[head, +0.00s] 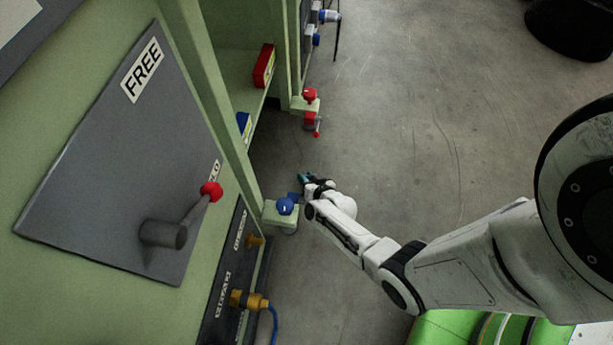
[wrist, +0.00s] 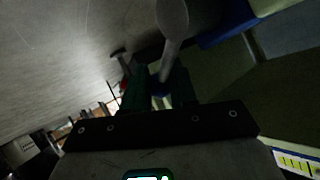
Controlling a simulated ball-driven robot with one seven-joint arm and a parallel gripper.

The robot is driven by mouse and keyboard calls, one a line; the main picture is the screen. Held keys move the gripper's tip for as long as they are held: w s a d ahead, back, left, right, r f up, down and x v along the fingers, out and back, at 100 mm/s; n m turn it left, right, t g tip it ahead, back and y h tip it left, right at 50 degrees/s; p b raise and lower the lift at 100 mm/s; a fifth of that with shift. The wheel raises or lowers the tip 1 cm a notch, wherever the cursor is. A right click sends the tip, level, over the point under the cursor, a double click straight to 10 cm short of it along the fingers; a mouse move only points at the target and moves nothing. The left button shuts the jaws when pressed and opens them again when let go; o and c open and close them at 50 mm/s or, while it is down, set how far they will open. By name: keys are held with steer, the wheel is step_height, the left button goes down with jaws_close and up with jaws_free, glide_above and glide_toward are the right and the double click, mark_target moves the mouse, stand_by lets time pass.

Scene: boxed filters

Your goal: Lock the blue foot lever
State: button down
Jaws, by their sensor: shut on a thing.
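The blue foot lever (head: 293,197) is low at the foot of the green cabinet's near post, mostly hidden behind my wrist in the head view. A round blue knob (head: 285,206) sits on the bracket beside it. My gripper (head: 303,178) is down by this foot, just beyond the lever, with its teal fingers low over the floor. In the wrist view my gripper (wrist: 160,88) is shut with a small dark blue part of the lever (wrist: 157,85) between its fingers. A grey rounded bar (wrist: 172,20) runs up from there. The exact grip is too dark to tell.
A red foot lever (head: 313,122) with a red knob (head: 309,95) is at the farther post. A grey panel (head: 120,150) marked FREE carries a red-knobbed handle (head: 211,191). An orange connector (head: 250,300) with a blue cable is below.

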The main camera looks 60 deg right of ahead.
steer(key=shift+d+f+m+g+y+b, duration=0.15)
steer(key=shift+f+m+g+y, duration=0.1)
steer(key=shift+f+y, duration=0.2)
steer(key=shift+d+f+m+g+y+b, duration=0.15)
steer(key=shift+f+g+y, duration=0.1)
steer(key=shift+f+y, duration=0.2)
stand_by(0.4)
steer(key=shift+f+m+g+y+b, duration=0.45)
steer(key=shift+f+y+b, duration=0.2)
steer(key=shift+y, duration=0.25)
stand_by(0.4)
steer(key=c, duration=0.9)
jaws_free()
steer(key=shift+w, duration=0.1)
steer(key=shift+r, duration=0.1)
steer(key=shift+p+v, duration=3.1)
steer(key=shift+v, duration=2.25)
